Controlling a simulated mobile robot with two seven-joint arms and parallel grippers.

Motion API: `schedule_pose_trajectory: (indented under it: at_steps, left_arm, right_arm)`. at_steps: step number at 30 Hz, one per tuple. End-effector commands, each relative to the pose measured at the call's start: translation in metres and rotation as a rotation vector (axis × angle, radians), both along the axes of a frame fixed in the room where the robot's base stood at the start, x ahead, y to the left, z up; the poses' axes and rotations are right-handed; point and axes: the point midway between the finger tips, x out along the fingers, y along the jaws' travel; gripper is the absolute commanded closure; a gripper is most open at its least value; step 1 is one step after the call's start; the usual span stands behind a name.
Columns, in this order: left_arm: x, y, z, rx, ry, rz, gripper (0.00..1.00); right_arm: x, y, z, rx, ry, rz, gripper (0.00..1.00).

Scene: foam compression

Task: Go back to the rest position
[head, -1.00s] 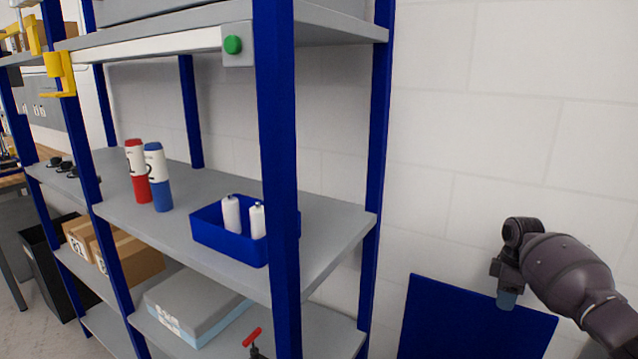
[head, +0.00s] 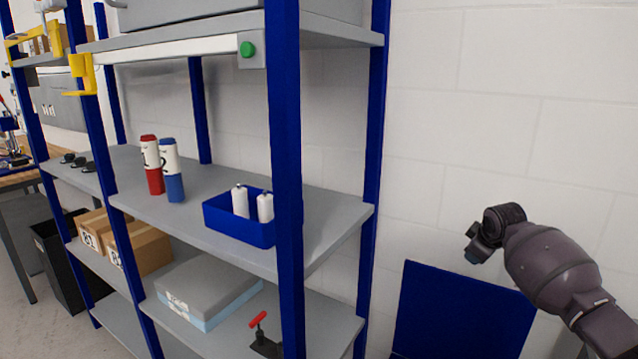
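My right arm comes in from the right in the head view, dark grey, in front of the white wall. Its end (head: 484,236) shows at the far end of the arm, turned away, and the fingers cannot be made out. Nothing is seen held there. My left arm and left gripper are not in view.
A blue-post shelving rack (head: 287,180) fills the left and middle. It bears a blue bin (head: 228,222) with white bottles, a red bottle (head: 154,180), a blue bottle (head: 174,187) and cardboard boxes (head: 146,250). A blue panel (head: 455,315) stands low at the wall below my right arm.

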Motion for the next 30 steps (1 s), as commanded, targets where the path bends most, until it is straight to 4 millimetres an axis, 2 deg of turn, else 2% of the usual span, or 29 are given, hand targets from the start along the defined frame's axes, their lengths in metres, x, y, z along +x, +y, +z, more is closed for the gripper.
schedule_pose_trajectory:
  at_steps: [1, 5, 11, 15, 21, 30]
  left_arm:
    - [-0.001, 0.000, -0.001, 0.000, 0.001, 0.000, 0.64]
    - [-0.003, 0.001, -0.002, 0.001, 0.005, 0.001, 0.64]
    - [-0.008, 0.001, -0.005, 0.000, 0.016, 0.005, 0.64]
    - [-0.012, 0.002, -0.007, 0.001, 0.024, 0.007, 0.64]
    - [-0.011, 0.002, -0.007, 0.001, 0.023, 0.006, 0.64]
    - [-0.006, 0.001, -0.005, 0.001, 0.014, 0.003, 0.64]
  right_arm:
    - [0.001, 0.015, -0.004, 0.015, -0.070, 0.000, 0.62]
    - [-0.004, 0.051, -0.014, 0.080, -0.262, -0.002, 0.62]
    - [-0.042, 0.099, -0.044, 0.217, -0.471, 0.005, 0.62]
    - [-0.081, 0.122, -0.065, 0.316, -0.569, 0.004, 0.62]
    - [-0.146, 0.141, -0.093, 0.432, -0.657, -0.019, 0.62]
    - [-0.250, 0.147, -0.134, 0.519, -0.698, -0.098, 0.62]
